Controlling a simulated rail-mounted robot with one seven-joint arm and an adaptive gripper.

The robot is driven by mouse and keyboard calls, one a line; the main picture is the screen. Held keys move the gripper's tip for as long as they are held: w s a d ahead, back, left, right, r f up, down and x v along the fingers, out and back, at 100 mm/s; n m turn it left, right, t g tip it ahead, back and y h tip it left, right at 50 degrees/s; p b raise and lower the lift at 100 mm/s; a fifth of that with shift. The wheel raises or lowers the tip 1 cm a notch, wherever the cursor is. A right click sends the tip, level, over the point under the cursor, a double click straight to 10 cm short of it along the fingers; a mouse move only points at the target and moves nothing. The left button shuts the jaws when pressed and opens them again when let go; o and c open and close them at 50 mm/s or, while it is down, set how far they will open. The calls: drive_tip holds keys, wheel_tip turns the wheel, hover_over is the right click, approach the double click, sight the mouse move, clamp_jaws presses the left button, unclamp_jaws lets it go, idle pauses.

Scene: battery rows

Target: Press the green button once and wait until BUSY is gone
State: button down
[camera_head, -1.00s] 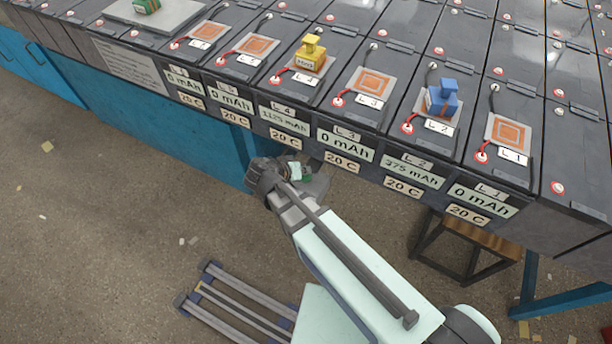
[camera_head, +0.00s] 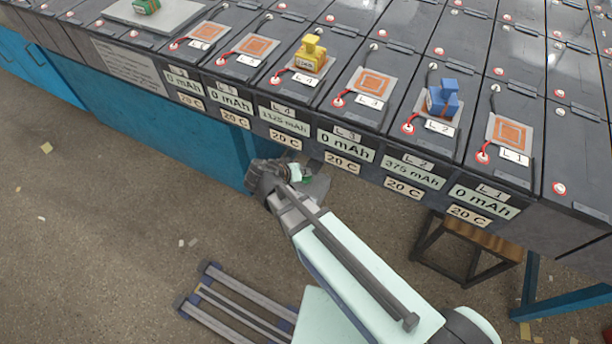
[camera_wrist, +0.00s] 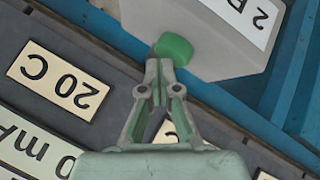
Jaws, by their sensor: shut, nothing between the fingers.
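The green button (camera_wrist: 174,48) sticks out of a pale grey housing (camera_wrist: 225,62) in the wrist view. The housing carries a white label, cut off by the frame edge. My gripper (camera_wrist: 157,66) is shut and empty. Its fingertips are right at the near edge of the button and overlap it in the picture; I cannot tell whether they touch. I can read no BUSY sign in any view.
The battery bench carries a yellow block (camera_head: 312,56) at L-4, a blue block (camera_head: 443,99) at L-2 and a green block (camera_head: 146,6) on a grey plate. Front displays show mAh values, such as 375 mAh (camera_head: 411,169). A stool (camera_head: 470,243) stands below at right.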

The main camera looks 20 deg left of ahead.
drive_tip(key=shift+f, duration=0.25)
drive_tip(key=shift+r, duration=0.2)
idle(0.4)
drive_tip(key=shift+r, duration=0.7)
drive_tip(key=shift+r, duration=0.1)
drive_tip(key=shift+r+p, duration=0.9)
drive_tip(key=shift+r, duration=1.55)
